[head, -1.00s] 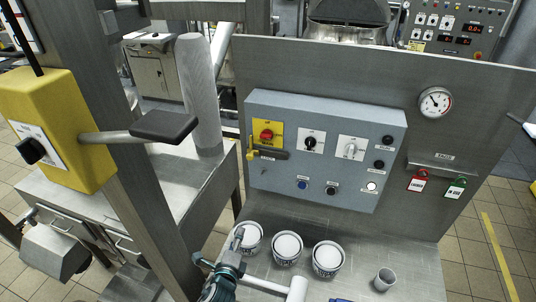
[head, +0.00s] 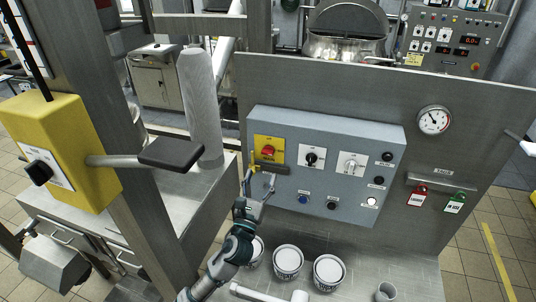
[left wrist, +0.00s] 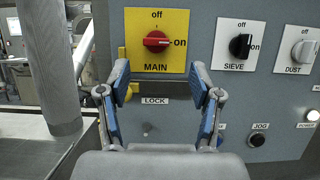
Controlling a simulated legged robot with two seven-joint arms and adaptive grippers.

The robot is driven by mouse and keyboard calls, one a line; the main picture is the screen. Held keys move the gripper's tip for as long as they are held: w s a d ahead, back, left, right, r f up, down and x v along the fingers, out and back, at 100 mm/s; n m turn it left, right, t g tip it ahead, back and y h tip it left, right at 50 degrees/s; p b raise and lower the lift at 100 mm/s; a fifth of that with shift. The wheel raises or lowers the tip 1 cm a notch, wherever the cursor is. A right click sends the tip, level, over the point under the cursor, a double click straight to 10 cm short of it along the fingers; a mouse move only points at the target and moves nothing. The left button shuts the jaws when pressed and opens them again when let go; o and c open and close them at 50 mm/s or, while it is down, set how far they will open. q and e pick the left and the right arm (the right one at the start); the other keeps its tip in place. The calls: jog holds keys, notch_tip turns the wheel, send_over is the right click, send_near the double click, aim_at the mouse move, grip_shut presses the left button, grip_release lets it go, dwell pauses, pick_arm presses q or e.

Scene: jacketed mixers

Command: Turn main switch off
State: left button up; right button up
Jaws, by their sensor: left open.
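The main switch (head: 268,151) is a red rotary knob on a yellow plate, at the upper left of the blue-grey control box. In the left wrist view the red knob (left wrist: 157,41) lies level, its pointed end towards "on" at the right; "off" is printed above. My left gripper (head: 258,184) is open and empty, just below the plate. In the left wrist view its two fingers (left wrist: 160,76) stand apart either side of a dark lock bar (left wrist: 166,88), below the knob. I cannot tell whether they touch the panel. My right gripper is not in view.
The sieve knob (head: 312,156) and dust knob (head: 351,165) sit right of the main switch. A yellow lock part (left wrist: 131,91) is at the bar's left. White tubs (head: 288,262) stand on the bench below.

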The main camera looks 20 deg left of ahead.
aim_at(267, 154)
pick_arm(q)
jog(key=x, duration=0.5)
jog(key=p+x, duration=0.1)
jog(key=x, duration=0.1)
jog(key=shift+w+a+r, duration=0.15)
jog(key=shift+a+r, duration=0.05)
jog(key=shift+a, duration=0.2)
jog(key=shift+w+d, duration=0.2)
jog(key=shift+d, duration=0.15)
jog(key=c, duration=0.7)
jog(key=shift+a, duration=0.15)
jog(key=c, duration=0.4)
jog(key=shift+a+f, duration=0.1)
jog(key=shift+a, duration=0.05)
jog(key=shift+c, duration=0.2)
